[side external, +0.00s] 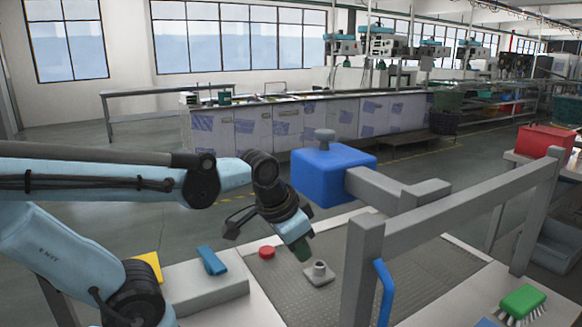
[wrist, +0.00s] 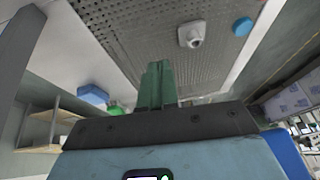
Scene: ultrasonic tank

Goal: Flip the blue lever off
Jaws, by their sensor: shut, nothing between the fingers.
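A blue paddle-shaped piece (side external: 211,261), which looks like the lever, stands tilted on a pale grey box (side external: 206,287) at the lower left of the side view. I cannot tell its on or off side. My gripper (side external: 303,250) points downward to the right of it, apart from it, above the perforated grey plate. In the wrist view my green fingertips (wrist: 158,84) are together with nothing between them. I cannot pick out the lever for certain in the wrist view.
A grey frame (side external: 365,270) carries a blue block (side external: 332,175) and a curved blue handle (side external: 384,290). A red button (side external: 267,252) and a grey peg (side external: 319,273) are near my gripper. A green brush (side external: 522,301) lies at the right.

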